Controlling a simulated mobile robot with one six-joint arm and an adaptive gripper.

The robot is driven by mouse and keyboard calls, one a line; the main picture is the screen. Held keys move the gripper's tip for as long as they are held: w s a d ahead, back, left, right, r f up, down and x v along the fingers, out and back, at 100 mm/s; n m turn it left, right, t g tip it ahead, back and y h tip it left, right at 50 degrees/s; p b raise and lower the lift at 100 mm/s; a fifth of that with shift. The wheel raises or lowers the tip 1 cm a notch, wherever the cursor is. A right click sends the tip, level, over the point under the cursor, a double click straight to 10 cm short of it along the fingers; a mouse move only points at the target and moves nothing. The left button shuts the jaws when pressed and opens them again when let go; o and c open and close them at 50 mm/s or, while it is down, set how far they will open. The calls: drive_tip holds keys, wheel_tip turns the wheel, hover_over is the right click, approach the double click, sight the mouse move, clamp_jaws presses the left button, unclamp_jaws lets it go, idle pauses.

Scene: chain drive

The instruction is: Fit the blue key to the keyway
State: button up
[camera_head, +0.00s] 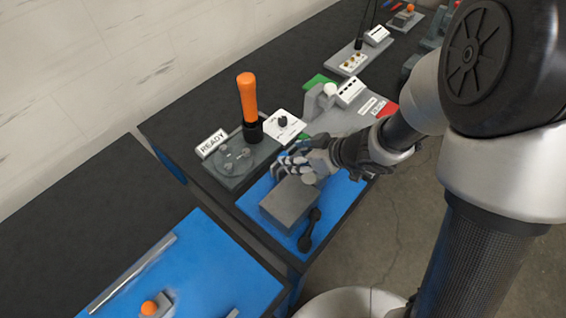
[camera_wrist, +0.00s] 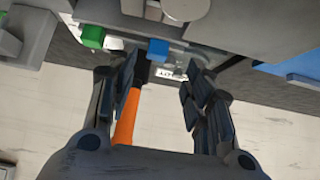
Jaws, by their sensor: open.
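A small blue block, which looks like the blue key (camera_wrist: 158,49), shows in the wrist view just beyond my fingertips, near the edge of a grey fixture. My gripper (camera_wrist: 160,78) is open, with its fingers on either side of the line to the block and nothing between them. In the head view my gripper (camera_head: 298,160) is over the blue mat, behind the grey box. I cannot make out the blue key there. The keyway cannot be told for certain in either view. A grey round part (camera_wrist: 185,8) shows at the top of the wrist view.
An orange-handled lever (camera_head: 247,98) stands upright beside a READY sign (camera_head: 212,143), left of my gripper. A grey box (camera_head: 290,203) and a black tool (camera_head: 309,230) lie on the blue mat (camera_head: 268,227). A green block (camera_wrist: 93,36) is near the blue one.

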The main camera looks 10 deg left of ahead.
drive_tip(key=b+x, duration=0.3)
drive_tip(key=x, duration=0.2)
drive_tip(key=shift+w, duration=0.25)
drive_tip(key=shift+d, duration=0.1)
drive_tip(key=shift+r, duration=0.1)
drive_tip(key=shift+c, duration=0.4)
clamp_jaws()
